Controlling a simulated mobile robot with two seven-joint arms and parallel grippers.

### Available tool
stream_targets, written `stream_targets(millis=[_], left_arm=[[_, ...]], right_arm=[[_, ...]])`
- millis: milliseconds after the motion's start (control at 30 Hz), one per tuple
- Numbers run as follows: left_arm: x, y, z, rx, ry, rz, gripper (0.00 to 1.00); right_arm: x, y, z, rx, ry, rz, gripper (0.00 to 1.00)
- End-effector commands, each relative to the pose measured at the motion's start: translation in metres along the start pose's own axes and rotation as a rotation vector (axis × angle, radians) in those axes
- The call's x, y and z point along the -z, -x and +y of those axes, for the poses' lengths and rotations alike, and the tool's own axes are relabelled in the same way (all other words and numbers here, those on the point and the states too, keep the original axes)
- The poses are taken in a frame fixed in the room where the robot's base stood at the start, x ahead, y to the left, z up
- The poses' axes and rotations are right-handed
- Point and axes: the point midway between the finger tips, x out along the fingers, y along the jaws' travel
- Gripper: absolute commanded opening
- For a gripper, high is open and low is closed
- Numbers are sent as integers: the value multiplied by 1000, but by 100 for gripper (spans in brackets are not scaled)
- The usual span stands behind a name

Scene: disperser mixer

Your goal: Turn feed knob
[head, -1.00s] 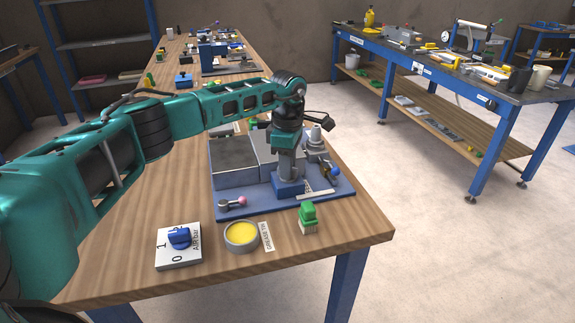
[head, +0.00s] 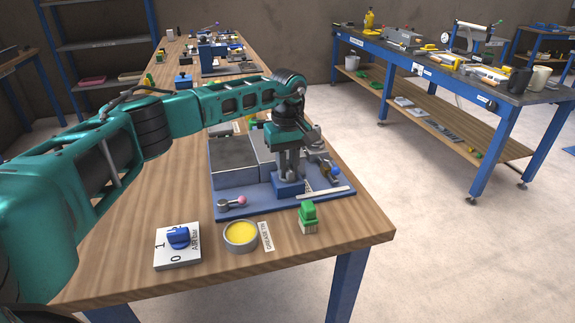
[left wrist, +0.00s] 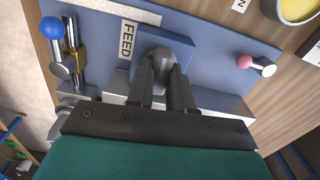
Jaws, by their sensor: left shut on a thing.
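The feed knob (left wrist: 160,70) is a dark grey knob on a blue block (head: 288,188) of the machine's blue base plate (head: 235,208). The white FEED label (left wrist: 127,40) is beside it in the left wrist view. My left gripper (head: 290,168) points down over the block. In the left wrist view its two fingers (left wrist: 163,92) are shut on the knob, one on each side. In the head view the fingers largely hide the knob. My right gripper is in neither view.
A blue-ball lever (left wrist: 52,30) and a pink-ball lever (left wrist: 248,62) flank the knob on the plate. A yellow-filled tin (head: 241,236), a green-handled brush (head: 308,217) and an air switch (head: 178,246) stand near the table's front edge.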

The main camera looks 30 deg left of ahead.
Motion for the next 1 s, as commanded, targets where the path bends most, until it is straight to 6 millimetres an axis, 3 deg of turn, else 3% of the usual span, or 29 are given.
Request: stream_targets(millis=[400, 1000], left_arm=[[0, 1, 1, -4, -244, 0, 0], [0, 2, 1, -3, -300, 0, 0]], right_arm=[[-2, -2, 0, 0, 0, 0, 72], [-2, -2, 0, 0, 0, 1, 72]])
